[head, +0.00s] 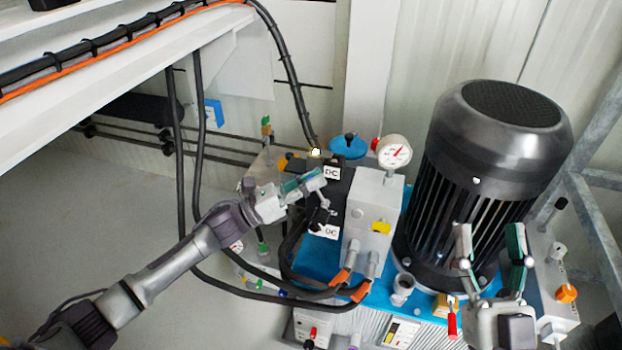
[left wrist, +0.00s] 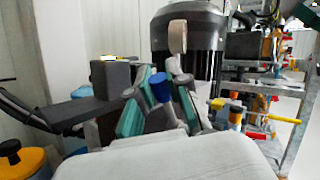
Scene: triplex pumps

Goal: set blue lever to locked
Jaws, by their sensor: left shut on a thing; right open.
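The blue lever shows its round blue end (left wrist: 160,87) in the left wrist view, between the green-padded fingers of my left gripper (left wrist: 158,108). In the head view my left gripper (head: 312,183) is at the black block on the left of the pump unit, shut on the lever. The fingers hide the lever there, and I cannot tell its position. My right gripper (head: 490,245) is open and empty, in front of the big dark motor.
The dark motor (head: 480,180) stands on a blue base. A pressure gauge (head: 394,151) and a blue handwheel (head: 348,146) are behind the grey block (head: 372,220). Black hoses (head: 290,265) loop beside my left arm. A red-handled valve (head: 452,322) is by my right gripper.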

